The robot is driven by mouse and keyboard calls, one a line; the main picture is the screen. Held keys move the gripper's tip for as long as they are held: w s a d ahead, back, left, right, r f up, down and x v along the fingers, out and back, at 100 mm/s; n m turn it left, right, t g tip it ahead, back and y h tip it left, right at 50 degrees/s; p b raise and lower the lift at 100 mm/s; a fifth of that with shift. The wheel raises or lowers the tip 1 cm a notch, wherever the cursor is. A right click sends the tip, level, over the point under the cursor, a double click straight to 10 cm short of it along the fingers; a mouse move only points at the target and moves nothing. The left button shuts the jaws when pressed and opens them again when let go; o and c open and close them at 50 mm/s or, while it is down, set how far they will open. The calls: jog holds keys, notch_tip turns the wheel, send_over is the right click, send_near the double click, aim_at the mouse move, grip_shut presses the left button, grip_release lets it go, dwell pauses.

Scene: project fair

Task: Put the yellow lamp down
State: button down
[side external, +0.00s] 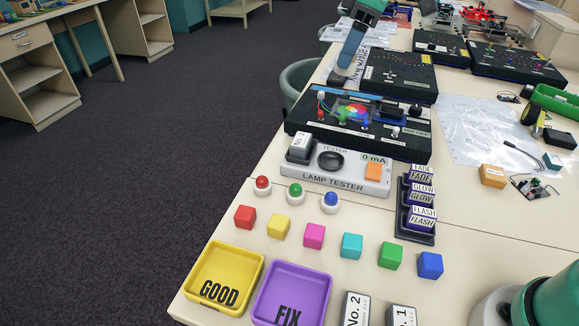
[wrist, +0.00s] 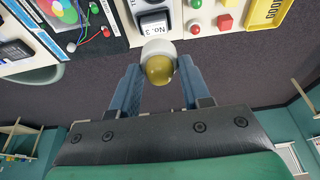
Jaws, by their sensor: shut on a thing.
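The yellow lamp (wrist: 159,69), a yellow dome on a white round base, is between the two blue fingers of my gripper (wrist: 160,75) in the wrist view. My gripper is shut on it. In the side view my gripper (side external: 343,68) is high near the table's left edge, its fingers pointing down; the lamp is not clear there. The wrist view shows floor behind the lamp.
Red (side external: 262,186), green (side external: 295,194) and blue (side external: 330,202) lamps stand in a row before the tester. Several coloured cubes lie nearer. The yellow GOOD tray (side external: 253,265) and purple FIX tray (side external: 325,290) look empty. A black panel (side external: 310,128) stands behind the tester.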

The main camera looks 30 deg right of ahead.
jog(key=shift+s+a+r, duration=0.1)
jog(key=shift+a+r, duration=0.05)
jog(key=shift+r, duration=0.25)
jog(key=s+a+n+g, duration=0.1)
jog(key=s+a+n, duration=0.4)
jog(key=a, duration=0.5)
jog(key=n+g, duration=0.1)
jog(key=n, duration=0.3)
send_over(289, 303)
jog(key=f, duration=1.7)
jog(key=shift+d+f, duration=0.15)
jog(key=shift+d, duration=0.15)
jog(key=shift+d+x, duration=0.25)
jog(key=shift+x, duration=0.95)
jog(key=shift+d+x, duration=0.25)
jog(key=shift+x, duration=0.95)
jog(key=shift+s+f, duration=0.15)
jog(key=shift+f, duration=0.1)
jog(key=shift+c, duration=2.1)
grip_release()
jog(key=shift+r, duration=0.1)
